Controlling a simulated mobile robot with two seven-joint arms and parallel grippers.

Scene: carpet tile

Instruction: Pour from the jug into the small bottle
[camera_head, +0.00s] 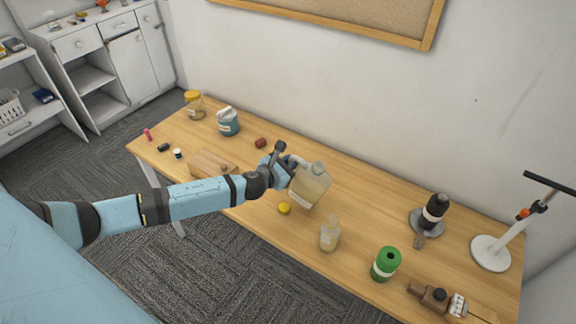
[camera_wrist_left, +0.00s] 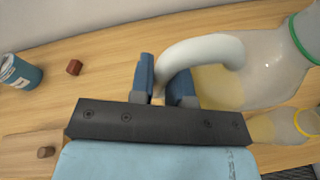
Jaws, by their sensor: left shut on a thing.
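The jug (camera_head: 311,188) is translucent, with pale yellow liquid, a green ring at its neck and a white handle (camera_wrist_left: 205,50). My left gripper (camera_head: 283,170) is at the left of the jug, its fingers (camera_wrist_left: 164,82) closed around the handle. The jug looks slightly tilted in the head view; I cannot tell whether its base touches the table. The small bottle (camera_head: 329,237) is clear with some yellowish content and stands on the table in front and slightly right of the jug. It also shows in the left wrist view (camera_wrist_left: 284,127). My right gripper is not in view.
On the wooden table (camera_head: 370,215), a yellow cap (camera_head: 284,208) lies near the jug. A green-topped can (camera_head: 386,263) stands right of the bottle, a dark bottle (camera_head: 434,210) farther right. A wooden block (camera_head: 212,163) and blue tub (camera_head: 228,122) are at left.

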